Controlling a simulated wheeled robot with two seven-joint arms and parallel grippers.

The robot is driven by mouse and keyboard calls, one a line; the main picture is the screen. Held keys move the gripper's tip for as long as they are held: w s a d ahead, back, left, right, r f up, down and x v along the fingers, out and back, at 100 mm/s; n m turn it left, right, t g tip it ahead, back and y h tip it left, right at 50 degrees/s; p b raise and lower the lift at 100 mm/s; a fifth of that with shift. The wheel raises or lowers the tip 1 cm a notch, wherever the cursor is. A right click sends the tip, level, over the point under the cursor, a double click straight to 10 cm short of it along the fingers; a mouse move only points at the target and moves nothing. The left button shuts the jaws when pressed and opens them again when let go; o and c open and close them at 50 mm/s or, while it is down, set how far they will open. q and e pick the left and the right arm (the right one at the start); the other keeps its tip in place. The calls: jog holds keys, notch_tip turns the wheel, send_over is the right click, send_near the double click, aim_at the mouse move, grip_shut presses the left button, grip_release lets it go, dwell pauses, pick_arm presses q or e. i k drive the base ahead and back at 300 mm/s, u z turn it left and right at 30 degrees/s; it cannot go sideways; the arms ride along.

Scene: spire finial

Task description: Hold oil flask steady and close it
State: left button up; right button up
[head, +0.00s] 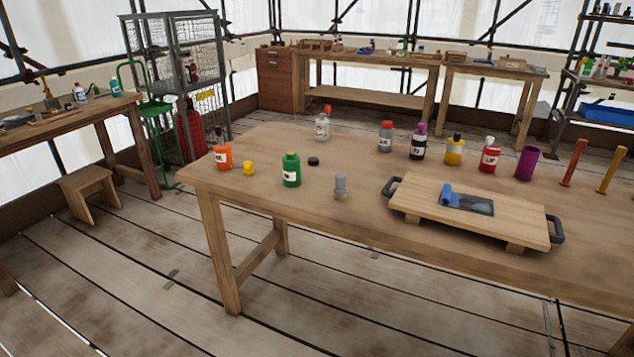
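Several labelled bottles stand upright on the wooden table (250,195), and I cannot read which one is the oil flask. A green bottle (291,172) with a green neck stands near the front left. A small black round piece, like a cap (313,161), lies just to its right, apart from it. An orange bottle (222,158) with a dark top stands at the left edge. A small yellow piece (248,168) stands beside it. A clear bottle with a red top (322,126) stands behind. Neither of my grippers is in view.
A grey-topped small item (340,187) stands near the front edge. A raised wooden board (415,203) with dark handles carries a blue roll and dark sheet (470,203). More bottles, a purple cup (526,163) and upright tools line the back right.

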aim_at(291, 162)
jog(key=u, duration=0.75)
jog(key=i, duration=1.45)
jog(key=z, duration=0.7)
